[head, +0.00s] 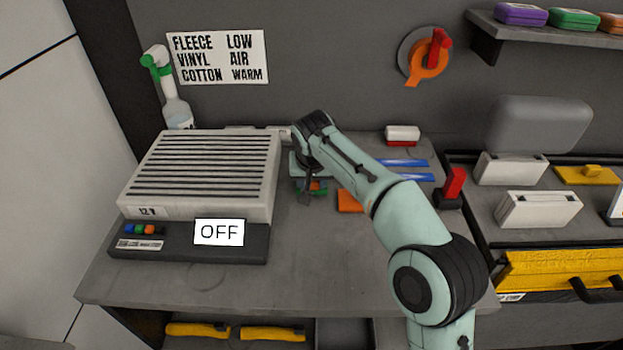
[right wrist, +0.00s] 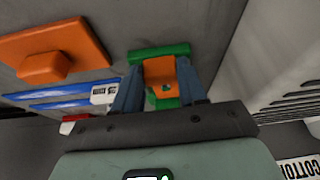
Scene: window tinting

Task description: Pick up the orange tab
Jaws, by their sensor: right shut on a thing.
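My right gripper (head: 309,193) reaches down to the worktop just right of the vent-topped heater box. In the head view the tab is mostly hidden by the gripper, with only small orange and green patches showing. My left gripper is not in view.
The heater box (head: 195,180) with an OFF sign (head: 219,232) stands close on the left. A flat orange piece with a raised block (right wrist: 55,45) lies beside blue strips (right wrist: 75,85). A red-handled tool (head: 453,186) stands at right. The front worktop (head: 320,270) is clear.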

